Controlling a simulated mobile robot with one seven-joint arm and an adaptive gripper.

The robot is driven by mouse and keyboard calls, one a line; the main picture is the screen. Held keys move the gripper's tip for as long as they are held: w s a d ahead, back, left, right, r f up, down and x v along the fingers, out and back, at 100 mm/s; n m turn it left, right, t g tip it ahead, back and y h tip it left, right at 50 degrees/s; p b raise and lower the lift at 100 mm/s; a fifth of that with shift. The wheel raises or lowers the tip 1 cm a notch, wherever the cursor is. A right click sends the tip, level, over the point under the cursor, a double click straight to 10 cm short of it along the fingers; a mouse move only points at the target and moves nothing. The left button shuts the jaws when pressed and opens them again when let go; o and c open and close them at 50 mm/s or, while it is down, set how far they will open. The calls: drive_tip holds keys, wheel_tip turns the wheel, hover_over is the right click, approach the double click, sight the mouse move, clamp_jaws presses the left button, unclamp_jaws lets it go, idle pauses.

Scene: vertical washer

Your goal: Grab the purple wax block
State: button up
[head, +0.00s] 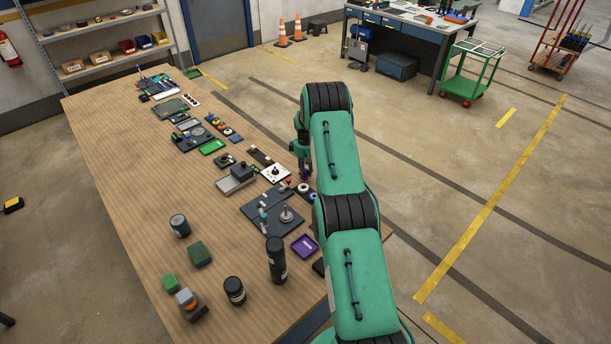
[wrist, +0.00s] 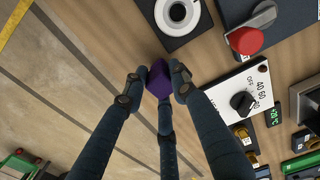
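The purple wax block (wrist: 159,78) shows in the wrist view between the fingertips of my gripper (wrist: 158,82). One finger lies against its left side, one against its right, and a third is just below it in the picture. My gripper is closed around the block. Whether the block still rests on the tabletop or is lifted cannot be told. In the head view my gripper (head: 304,170) is low by the table's right edge, partly behind my green arm; the block cannot be made out there.
The wooden table (head: 120,170) carries many items. Near my gripper are a white dial panel (wrist: 246,98), a red knob (wrist: 246,40) and a white ring on a dark plate (wrist: 177,14). A purple tray (head: 304,245) lies nearer. The table's left side is mostly clear.

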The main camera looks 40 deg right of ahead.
sight(305, 170)
drive_tip(key=c, duration=0.4)
drive_tip(key=shift+r, duration=0.2)
drive_tip(key=shift+r+b, duration=0.3)
drive_tip(key=shift+r, duration=1.1)
clamp_jaws()
drive_tip(key=shift+s+a+r, duration=0.15)
drive_tip(key=shift+s+r, duration=0.05)
drive_tip(key=s+a, duration=0.3)
drive_tip(key=s, duration=0.1)
drive_tip(key=s+a+r+b, duration=0.1)
drive_tip(key=s+a, duration=0.1)
drive_tip(key=s, duration=0.2)
drive_tip(key=s+a, duration=0.3)
drive_tip(key=s, duration=0.2)
drive_tip(key=shift+a+r, duration=0.2)
drive_tip(key=shift+a, duration=0.1)
